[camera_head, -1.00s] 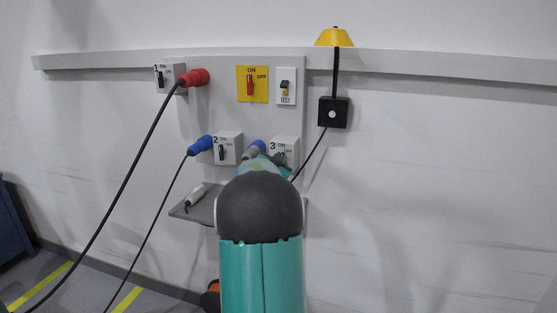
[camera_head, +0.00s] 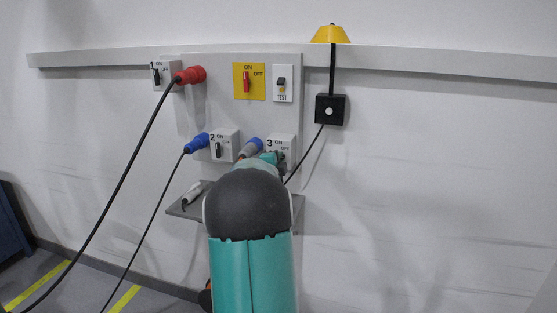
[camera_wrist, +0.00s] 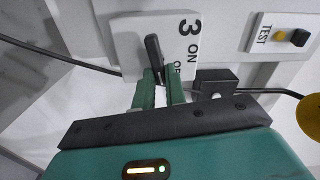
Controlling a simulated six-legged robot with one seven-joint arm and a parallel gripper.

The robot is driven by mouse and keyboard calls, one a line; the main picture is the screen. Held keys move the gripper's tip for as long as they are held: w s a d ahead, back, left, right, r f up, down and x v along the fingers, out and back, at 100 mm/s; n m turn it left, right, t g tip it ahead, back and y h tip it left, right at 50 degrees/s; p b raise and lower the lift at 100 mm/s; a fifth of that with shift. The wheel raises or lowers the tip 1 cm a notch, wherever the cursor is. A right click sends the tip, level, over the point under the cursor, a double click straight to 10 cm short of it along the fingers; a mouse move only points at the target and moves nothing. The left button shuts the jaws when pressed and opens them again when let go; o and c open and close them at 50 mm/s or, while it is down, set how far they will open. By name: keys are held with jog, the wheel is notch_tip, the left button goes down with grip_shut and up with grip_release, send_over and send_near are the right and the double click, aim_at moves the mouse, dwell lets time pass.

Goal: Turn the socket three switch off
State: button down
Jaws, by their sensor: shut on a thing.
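The socket three box (camera_wrist: 128,45) is white and marked 3, ON and OFF. Its black switch lever (camera_wrist: 153,50) runs nearly straight up and down in the wrist view. Its lower end is between my gripper's (camera_wrist: 160,80) green fingertips, beside the partly covered OFF label. My gripper is shut on the lever. In the head view, the socket three box (camera_head: 283,142) shows past my arm, which hides its switch and most of my gripper (camera_head: 275,158). A blue plug (camera_head: 250,147) is at the box's left.
The socket two box (camera_head: 224,145) with a blue plug (camera_head: 197,143) is to the left. The red-plug socket (camera_head: 168,74), yellow switch (camera_head: 249,81) and TEST switch (camera_head: 283,83) are above. A black box (camera_head: 330,109) is at right. A grey shelf (camera_head: 178,210) juts out below.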

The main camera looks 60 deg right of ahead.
jog(key=shift+f+m, duration=0.15)
jog(key=shift+m, duration=0.85)
jog(key=c, duration=1.4)
grip_release()
jog(key=shift+c, duration=0.2)
jog(key=s+a, duration=0.2)
jog(key=a, duration=1.1)
jog(key=shift+a, duration=0.35)
